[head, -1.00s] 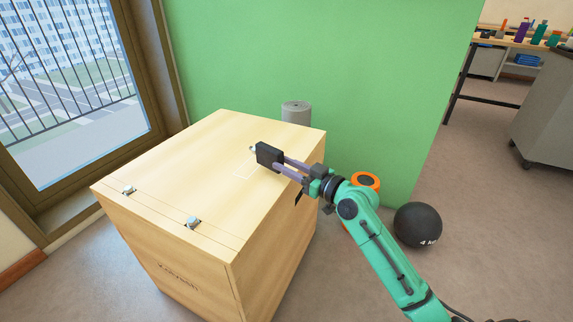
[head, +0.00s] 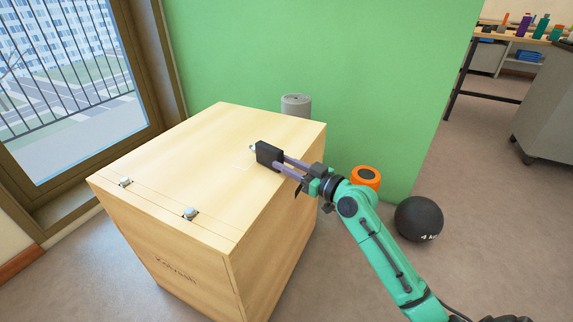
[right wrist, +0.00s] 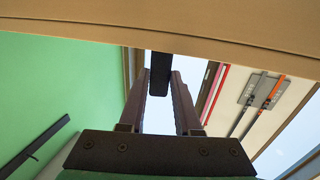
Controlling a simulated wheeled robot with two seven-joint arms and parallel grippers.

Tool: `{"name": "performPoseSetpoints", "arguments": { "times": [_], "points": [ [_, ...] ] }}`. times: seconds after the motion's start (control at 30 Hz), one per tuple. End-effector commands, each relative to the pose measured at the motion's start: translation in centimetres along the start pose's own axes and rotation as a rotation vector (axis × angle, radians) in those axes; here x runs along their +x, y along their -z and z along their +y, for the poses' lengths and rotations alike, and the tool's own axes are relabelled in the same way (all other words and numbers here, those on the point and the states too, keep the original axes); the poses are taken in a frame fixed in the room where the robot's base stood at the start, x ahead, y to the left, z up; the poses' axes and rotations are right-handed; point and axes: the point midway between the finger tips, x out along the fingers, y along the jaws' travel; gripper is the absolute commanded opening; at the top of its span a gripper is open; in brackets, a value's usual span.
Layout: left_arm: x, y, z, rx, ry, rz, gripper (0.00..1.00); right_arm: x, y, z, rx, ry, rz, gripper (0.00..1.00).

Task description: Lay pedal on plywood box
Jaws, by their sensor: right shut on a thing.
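The pedal (head: 268,154) is a small black block with a light metal end at its left. My right gripper (head: 284,163) is shut on it and holds it over the right part of the plywood box's top. The plywood box (head: 205,150) is a large pale wooden cube with two metal fittings along its near top edge. I cannot tell whether the pedal touches the top. In the right wrist view the dark pedal (right wrist: 160,72) sits between the two fingers, and a tan surface crosses the top of the picture. My left gripper is not in view.
A grey cylinder (head: 296,105) stands behind the box against the green wall (head: 330,60). An orange and black round object (head: 365,177) and a black ball (head: 418,219) are right of the box. A window is at left. The box top is otherwise clear.

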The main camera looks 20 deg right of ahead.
Motion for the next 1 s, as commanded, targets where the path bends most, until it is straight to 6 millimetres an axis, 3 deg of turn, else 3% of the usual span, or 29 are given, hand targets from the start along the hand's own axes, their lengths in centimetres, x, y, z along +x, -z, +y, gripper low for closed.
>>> {"name": "performPoseSetpoints", "arguments": {
  "times": [0.1, 0.13, 0.2, 0.23, 0.57, 0.73, 1.0],
  "points": [
    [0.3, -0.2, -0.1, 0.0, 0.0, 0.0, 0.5, 0.0, -0.3, 0.0, -0.001, 0.0, 0.002, 0.0],
    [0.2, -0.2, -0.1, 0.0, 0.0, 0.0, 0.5, 0.0, -0.3, 0.0, -0.001, 0.0, 0.002, 0.36],
    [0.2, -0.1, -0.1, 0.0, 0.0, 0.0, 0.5, 0.0, -0.2, 0.0, 0.0, 0.0, 0.002, 0.63],
    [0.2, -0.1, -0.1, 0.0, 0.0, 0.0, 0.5, 0.0, -0.2, 0.0, 0.0, 0.0, 0.002, 0.67],
    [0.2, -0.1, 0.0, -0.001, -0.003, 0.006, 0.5, 0.0, -0.3, 0.0, 0.0, 0.0, -0.001, 0.67],
    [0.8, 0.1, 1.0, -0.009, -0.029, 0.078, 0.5, -0.3, -0.4, 0.0, 0.0, -0.001, -0.002, 0.67],
    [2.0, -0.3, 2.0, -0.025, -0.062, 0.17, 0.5, -7.5, -0.8, 0.0, 0.001, -0.002, -0.005, 0.67]
  ]
}}
